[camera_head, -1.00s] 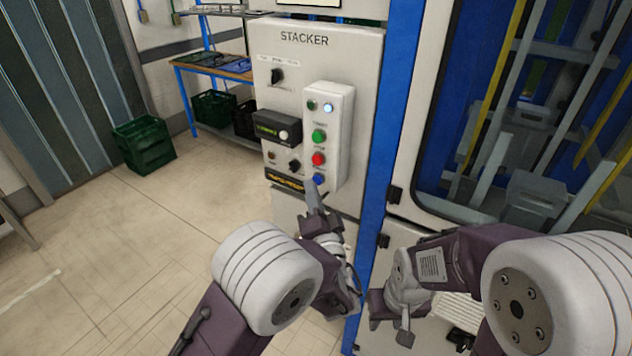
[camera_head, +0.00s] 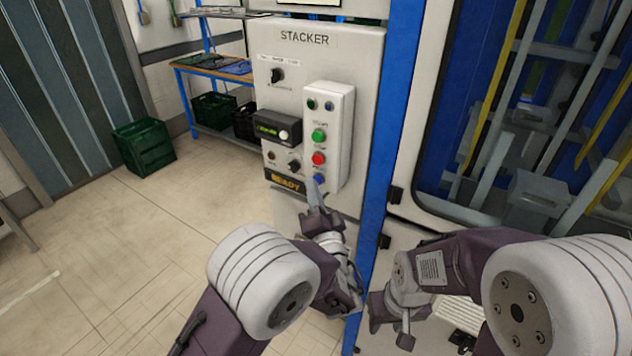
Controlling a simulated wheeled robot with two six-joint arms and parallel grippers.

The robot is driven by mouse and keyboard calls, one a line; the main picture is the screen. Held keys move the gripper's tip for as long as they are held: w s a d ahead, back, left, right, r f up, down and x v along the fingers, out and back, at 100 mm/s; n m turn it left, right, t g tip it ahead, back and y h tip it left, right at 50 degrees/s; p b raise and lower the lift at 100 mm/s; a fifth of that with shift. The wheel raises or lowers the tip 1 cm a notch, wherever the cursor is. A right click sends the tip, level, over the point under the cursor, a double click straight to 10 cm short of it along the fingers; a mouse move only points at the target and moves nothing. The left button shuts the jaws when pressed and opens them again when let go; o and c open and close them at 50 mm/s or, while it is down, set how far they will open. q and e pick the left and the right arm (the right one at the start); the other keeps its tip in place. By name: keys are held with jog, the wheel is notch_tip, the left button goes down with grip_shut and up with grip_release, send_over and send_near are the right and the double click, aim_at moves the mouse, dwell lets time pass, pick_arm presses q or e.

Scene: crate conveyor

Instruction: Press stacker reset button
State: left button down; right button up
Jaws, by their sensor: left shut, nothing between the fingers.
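The white STACKER panel (camera_head: 347,62) stands upright ahead. A raised white button box (camera_head: 343,130) on it carries a green button (camera_head: 319,135), a red button (camera_head: 318,158) and a blue button (camera_head: 319,178) at the bottom. Their small labels are too blurred to read. My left gripper (camera_head: 315,190) is shut and empty, its tip pointing up at the blue button and overlapping its lower edge. I cannot tell whether it touches. A sign at the panel's lower left (camera_head: 285,183) reads READY in yellow. My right gripper (camera_head: 391,322) hangs low; its finger opening is unclear.
A blue post (camera_head: 377,200) and a glazed machine door (camera_head: 545,140) stand right of the panel. Knobs and a small display (camera_head: 268,130) sit left of the button box. A green crate (camera_head: 145,147) stands on the floor at left. The floor between is clear.

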pick_arm(q)
jog(key=shift+s+a+b, duration=0.4)
jog(key=shift+s+b, duration=0.1)
jog(key=shift+s, duration=0.1)
jog(key=s+a+b, duration=0.1)
jog(key=s, duration=0.1)
jog(key=s+a+b, duration=0.1)
jog(key=s+a, duration=0.1)
jog(key=shift+b, duration=0.35)
dwell(0.3)
